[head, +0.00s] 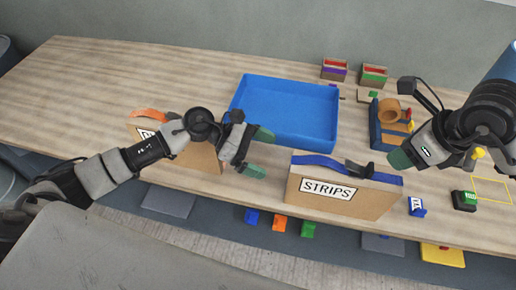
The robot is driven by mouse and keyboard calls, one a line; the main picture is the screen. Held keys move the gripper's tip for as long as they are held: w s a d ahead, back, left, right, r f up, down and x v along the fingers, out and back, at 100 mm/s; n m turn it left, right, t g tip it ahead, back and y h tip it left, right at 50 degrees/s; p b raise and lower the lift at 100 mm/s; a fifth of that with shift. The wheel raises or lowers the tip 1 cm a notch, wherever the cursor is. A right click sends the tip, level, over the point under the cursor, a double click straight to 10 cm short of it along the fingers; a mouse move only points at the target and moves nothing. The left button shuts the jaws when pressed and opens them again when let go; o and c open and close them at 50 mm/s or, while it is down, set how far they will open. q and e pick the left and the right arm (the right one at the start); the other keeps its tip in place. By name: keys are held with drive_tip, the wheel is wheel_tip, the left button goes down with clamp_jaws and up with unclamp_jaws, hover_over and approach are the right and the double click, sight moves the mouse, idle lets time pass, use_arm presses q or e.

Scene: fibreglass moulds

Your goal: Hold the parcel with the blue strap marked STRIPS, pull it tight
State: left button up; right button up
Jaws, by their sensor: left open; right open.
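The parcel marked STRIPS (345,200) stands upright near the table's front edge, right of centre. Its blue strap (325,162) runs along the top, with a dark buckle (360,170) toward the right and the strap rising off the top at the left. My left gripper (263,153) is open, with green fingertips, left of the parcel and apart from it. My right gripper (397,160) is open above the parcel's right end; its fingers are partly hidden behind its own wrist, and I cannot tell whether it touches anything.
A second parcel with an orange strap (150,115) stands left, partly behind my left arm. A blue tray (333,125) lies behind. The table's far left is clear.

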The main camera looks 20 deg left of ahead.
sight(373, 167)
use_arm(q)
drive_tip(key=x, duration=0.9)
drive_tip(key=shift+w+d+f, duration=0.1)
drive_tip(key=shift+d, duration=0.3)
drive_tip(key=shift+c, duration=0.3)
drive_tip(key=c, duration=1.2)
use_arm(e)
drive_tip(key=o, duration=0.3)
drive_tip(key=a+f+n+g, duration=0.1)
drive_tip(key=f+n, duration=0.1)
drive_tip(key=f, duration=0.1)
drive_tip(key=w+a+f+n, duration=0.1)
drive_tip(key=f+n, duration=0.2)
drive_tip(key=w+a+f+n+g+y, duration=0.1)
drive_tip(key=f+n, duration=0.1)
drive_tip(key=f, duration=0.1)
drive_tip(key=shift+w+f+n+g, duration=0.1)
drive_tip(key=shift+n+g, duration=0.2)
drive_tip(key=shift+n, duration=0.1)
